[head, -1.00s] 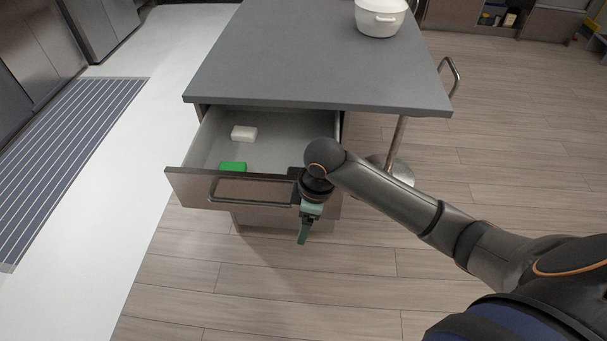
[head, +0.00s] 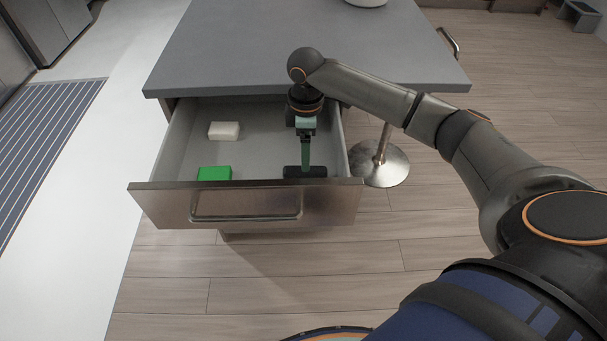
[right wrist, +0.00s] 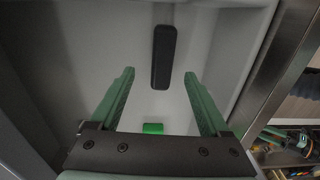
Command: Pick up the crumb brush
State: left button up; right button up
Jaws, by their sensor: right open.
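A black, long, narrow object, which I take for the crumb brush (head: 291,171), lies in the open drawer near its front right. It also shows in the right wrist view as a dark rounded bar (right wrist: 163,48), just beyond the fingertips and roughly lined up with the gap between them. My right gripper (head: 306,158) points down into the drawer over the brush, its green fingers partly covering it. In the right wrist view the right gripper (right wrist: 159,76) is open with nothing between its fingers. I cannot tell whether it touches the brush. My left gripper is not in view.
The drawer (head: 245,206) is pulled out under a grey countertop (head: 300,45), whose edge is close behind my right wrist. A green block (head: 214,174) and a white block (head: 224,131) lie in the drawer's left half. A round metal base (head: 380,168) stands to the right.

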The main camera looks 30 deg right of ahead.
aim_at(305, 176)
notch_tip(305, 176, down, 3)
jog(key=shift+r, duration=0.2)
jog(key=shift+s+a+f+b, duration=0.15)
jog(key=shift+f+b, duration=0.45)
jog(key=shift+f, duration=2.15)
grip_shut()
